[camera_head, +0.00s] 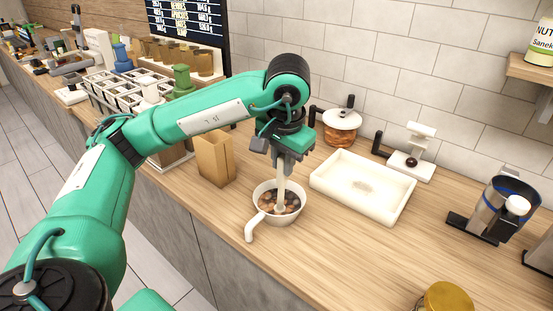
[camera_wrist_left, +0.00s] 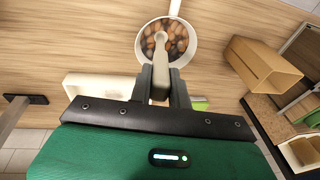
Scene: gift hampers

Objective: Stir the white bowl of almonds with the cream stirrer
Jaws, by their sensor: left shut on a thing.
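The white bowl (camera_head: 298,209) stands on the wooden counter and holds brown and dark almonds (camera_head: 268,203). Its white handle points toward the front left. My left gripper (camera_head: 288,158) is above the bowl, shut on the cream stirrer (camera_head: 281,186), which points down into the bowl. The stirrer's lower end is among the almonds. In the left wrist view, the stirrer (camera_wrist_left: 160,46) runs from between the fingers (camera_wrist_left: 160,82) into the bowl (camera_wrist_left: 192,45), over the almonds (camera_wrist_left: 153,30). My right gripper is not in view.
A white tray (camera_head: 335,184) lies just right of the bowl. An open brown paper bag (camera_head: 214,160) stands to the left. A lidded pot (camera_head: 341,127) and a white device (camera_head: 411,165) are behind. A gold-lidded jar (camera_head: 446,297) is at the front right.

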